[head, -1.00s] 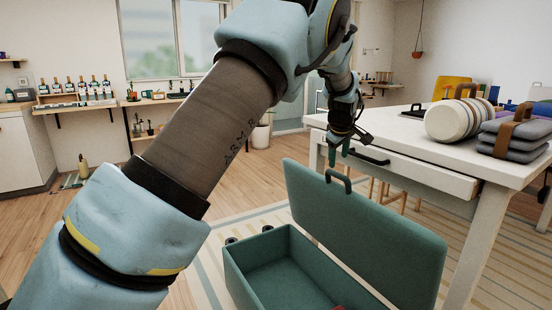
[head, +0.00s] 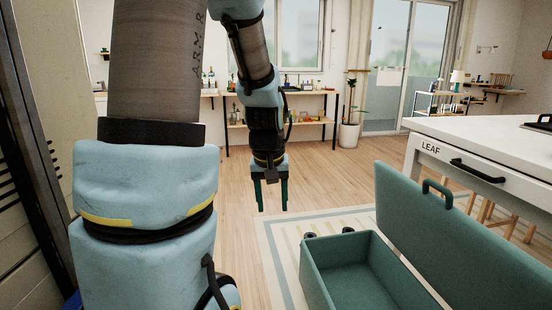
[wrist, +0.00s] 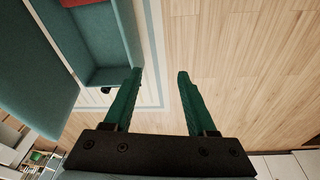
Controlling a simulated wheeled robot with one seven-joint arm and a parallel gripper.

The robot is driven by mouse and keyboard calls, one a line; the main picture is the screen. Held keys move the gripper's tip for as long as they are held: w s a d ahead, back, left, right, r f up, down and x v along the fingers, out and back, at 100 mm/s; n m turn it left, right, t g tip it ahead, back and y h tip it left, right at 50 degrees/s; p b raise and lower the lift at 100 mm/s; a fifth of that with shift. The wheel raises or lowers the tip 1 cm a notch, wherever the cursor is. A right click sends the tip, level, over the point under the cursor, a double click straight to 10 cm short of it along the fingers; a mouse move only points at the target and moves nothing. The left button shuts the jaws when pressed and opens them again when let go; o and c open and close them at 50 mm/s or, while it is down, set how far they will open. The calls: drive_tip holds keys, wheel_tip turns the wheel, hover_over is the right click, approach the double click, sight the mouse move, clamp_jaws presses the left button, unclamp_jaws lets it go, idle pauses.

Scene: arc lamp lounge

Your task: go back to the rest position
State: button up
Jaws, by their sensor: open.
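My gripper (head: 272,208) hangs pointing down over the bare wooden floor, left of the green box in the head view. Its two green fingers are apart with nothing between them. The wrist view also shows the open gripper (wrist: 155,73) with floor below it. My arm runs up from the left of the head view and bends down to the gripper.
An open green box (head: 360,270) with its lid up stands on a striped rug (head: 285,235). A white table (head: 480,140) with a drawer marked LEAF is at the right. A shelf bench (head: 315,93) and a potted plant (head: 349,135) stand behind. Floor between is clear.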

drive_tip(key=s+a+f+m, duration=0.1)
drive_tip(key=s+a+f, duration=0.1)
drive_tip(key=s+a, duration=0.5)
drive_tip(key=w+d+p+v, duration=0.2)
drive_tip(key=p+v, duration=1.1)
drive_tip(key=shift+r+g, duration=0.4)
drive_tip(key=shift+r, duration=0.2)
drive_tip(key=shift+s, duration=0.15)
